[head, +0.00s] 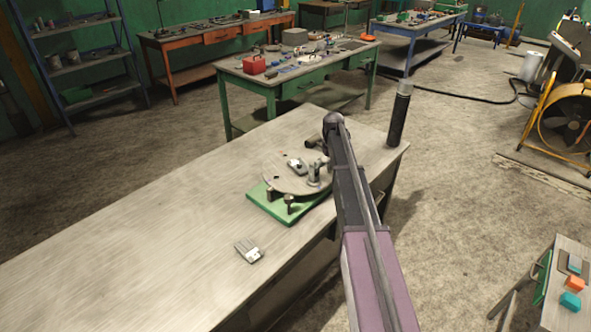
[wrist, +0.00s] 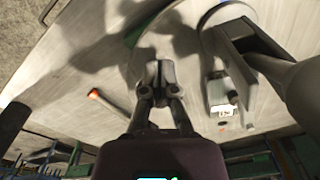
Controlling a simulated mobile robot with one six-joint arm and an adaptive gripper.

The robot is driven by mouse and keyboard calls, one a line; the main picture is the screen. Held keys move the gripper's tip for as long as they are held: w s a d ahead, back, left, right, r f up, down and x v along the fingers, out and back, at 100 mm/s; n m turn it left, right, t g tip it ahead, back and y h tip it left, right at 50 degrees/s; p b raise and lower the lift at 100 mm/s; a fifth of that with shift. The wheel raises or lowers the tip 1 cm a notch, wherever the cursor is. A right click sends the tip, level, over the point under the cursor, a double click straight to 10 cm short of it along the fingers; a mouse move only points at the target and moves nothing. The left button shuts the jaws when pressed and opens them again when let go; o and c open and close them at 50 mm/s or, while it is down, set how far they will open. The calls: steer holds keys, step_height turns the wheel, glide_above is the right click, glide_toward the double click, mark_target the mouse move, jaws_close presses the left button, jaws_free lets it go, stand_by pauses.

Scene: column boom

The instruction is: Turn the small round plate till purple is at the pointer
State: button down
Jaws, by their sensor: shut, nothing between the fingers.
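The small round plate (head: 273,170) is a grey disc on a green base (head: 263,208) on the long table. A small red mark shows near its far left edge. I cannot make out a purple mark or the pointer. A grey block with a white face (head: 296,166) sits on the plate, left of an upright grey fitting (head: 315,174). In the wrist view my gripper (wrist: 157,72) is shut and empty, above the pale surface. In the head view my arm covers the plate's right side, and the fingers are hard to separate from the grey fitting.
Short posts (head: 290,203) stand on the base's near side. A grey-white block (head: 249,250) lies on the table in front. An orange-ended tool (wrist: 105,104) lies near my fingers. The table's left is clear.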

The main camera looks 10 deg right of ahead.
steer(key=shift+w+d, duration=0.2)
steer(key=shift+w, duration=0.1)
stand_by(0.4)
steer(key=shift+w+d, duration=0.35)
steer(key=shift+w, duration=0.3)
steer(key=shift+w+d, duration=0.1)
steer(key=shift+w, duration=0.05)
steer(key=shift+w+d, duration=0.15)
steer(key=shift+w, duration=0.3)
steer(key=shift+s, duration=0.1)
steer(key=shift+s+a, duration=0.2)
steer(key=shift+s, duration=0.3)
stand_by(0.6)
step_height(320, 180, up, 9)
steer(key=p, duration=0.9)
steer(key=shift+r, duration=0.1)
stand_by(0.4)
